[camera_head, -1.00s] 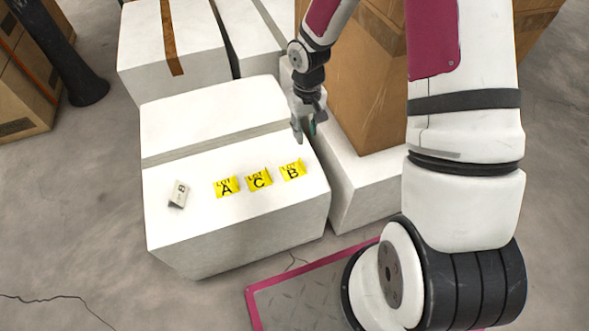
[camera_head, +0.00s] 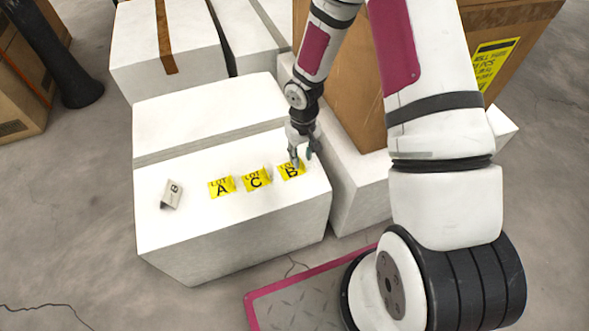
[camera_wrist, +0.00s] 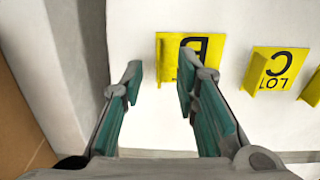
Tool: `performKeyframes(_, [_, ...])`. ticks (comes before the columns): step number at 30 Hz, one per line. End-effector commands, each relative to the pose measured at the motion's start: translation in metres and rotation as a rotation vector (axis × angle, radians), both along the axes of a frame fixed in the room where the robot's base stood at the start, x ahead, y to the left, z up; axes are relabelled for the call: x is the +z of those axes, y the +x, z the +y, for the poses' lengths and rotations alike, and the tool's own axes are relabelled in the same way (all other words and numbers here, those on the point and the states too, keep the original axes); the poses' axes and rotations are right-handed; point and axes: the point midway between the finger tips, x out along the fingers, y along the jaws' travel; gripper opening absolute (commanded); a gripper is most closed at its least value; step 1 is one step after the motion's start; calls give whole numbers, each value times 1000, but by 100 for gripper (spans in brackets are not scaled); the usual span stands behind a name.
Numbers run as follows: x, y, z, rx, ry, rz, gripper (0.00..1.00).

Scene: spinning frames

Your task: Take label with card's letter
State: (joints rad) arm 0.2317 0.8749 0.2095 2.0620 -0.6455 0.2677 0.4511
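Three yellow lot labels stand in a row on a white box (camera_head: 230,225): label A (camera_head: 221,187), label C (camera_head: 256,180) and label B (camera_head: 291,171). A small grey-white card (camera_head: 171,195) with the letter B stands to their left. My gripper (camera_head: 302,157) is at label B, just behind and above it. In the wrist view, my gripper (camera_wrist: 159,75) is open, its teal-padded fingers apart. Label B (camera_wrist: 172,58) shows upside down ahead between the fingertips, the right fingertip overlapping it. Label C (camera_wrist: 272,75) is to the right of the fingers.
Brown cartons (camera_head: 350,90) stand on a lower white box (camera_head: 360,190) right of the labels. More white boxes (camera_head: 170,50) are behind. The box top in front of the labels is clear.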

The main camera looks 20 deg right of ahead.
Motion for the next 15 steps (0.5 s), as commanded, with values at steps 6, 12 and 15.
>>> performKeyframes(6, [-20, 0, -1, -1, 0, -1, 28])
performKeyframes(12, [-19, 0, -1, -1, -1, -1, 17])
performKeyframes(15, [-19, 0, -1, 0, -1, 0, 0])
